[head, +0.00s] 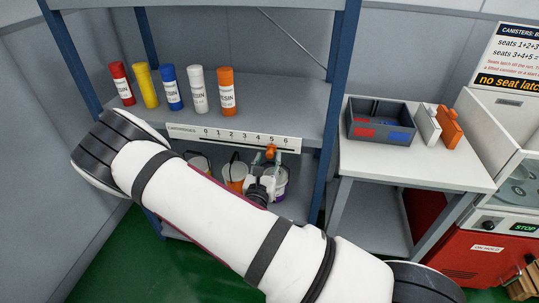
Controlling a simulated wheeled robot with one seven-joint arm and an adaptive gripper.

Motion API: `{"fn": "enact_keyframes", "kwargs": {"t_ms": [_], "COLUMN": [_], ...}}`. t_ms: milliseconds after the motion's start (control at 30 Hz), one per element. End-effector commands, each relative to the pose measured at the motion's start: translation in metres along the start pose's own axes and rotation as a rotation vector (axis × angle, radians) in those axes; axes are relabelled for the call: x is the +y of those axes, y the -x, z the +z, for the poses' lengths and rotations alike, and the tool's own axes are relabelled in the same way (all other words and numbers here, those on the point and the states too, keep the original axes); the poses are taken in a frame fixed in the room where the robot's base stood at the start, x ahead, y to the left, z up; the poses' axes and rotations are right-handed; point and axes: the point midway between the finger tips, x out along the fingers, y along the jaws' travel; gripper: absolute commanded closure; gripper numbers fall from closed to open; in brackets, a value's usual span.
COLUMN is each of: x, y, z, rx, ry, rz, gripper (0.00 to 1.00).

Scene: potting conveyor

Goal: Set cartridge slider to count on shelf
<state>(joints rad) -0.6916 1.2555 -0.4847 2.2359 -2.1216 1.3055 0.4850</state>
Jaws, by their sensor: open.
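The cartridge slider, an orange knob (271,151), sits on the white numbered strip (236,138) along the front edge of the shelf (285,100). It appears beneath the figure 5. Several resin cartridges stand upright in a row on that shelf: red (122,84), yellow (146,86), blue (172,88), white (198,90) and orange (227,92). My gripper (268,170) is open, just below the knob and close to it. Whether the fingers touch the knob cannot be told. My arm hides part of the lower shelf.
Buckets, one orange (236,171), stand on the lower shelf behind my arm. At right, a side table (440,168) carries a dark divided tray (365,137) and white and orange blocks (449,128). A red-fronted machine (488,258) stands at far right. Blue posts frame the shelf.

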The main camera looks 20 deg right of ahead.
Motion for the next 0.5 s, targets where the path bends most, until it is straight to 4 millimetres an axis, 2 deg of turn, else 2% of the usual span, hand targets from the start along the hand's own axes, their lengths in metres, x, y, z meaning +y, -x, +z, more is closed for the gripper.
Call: {"fn": "enact_keyframes", "kwargs": {"t_ms": [33, 233, 400, 500], "x": [0.001, 0.001, 0.001, 0.0], "y": [0.012, 0.052, 0.073, 0.08], "z": [-0.001, 0.0, 0.0, 0.0], "rx": [0.004, 0.001, 0.0, -0.001], "ry": [0.001, 0.0, -0.002, -0.002], "rz": [0.003, 0.002, 0.001, 0.001], "gripper": [0.59, 0.59, 0.59, 0.59]}}
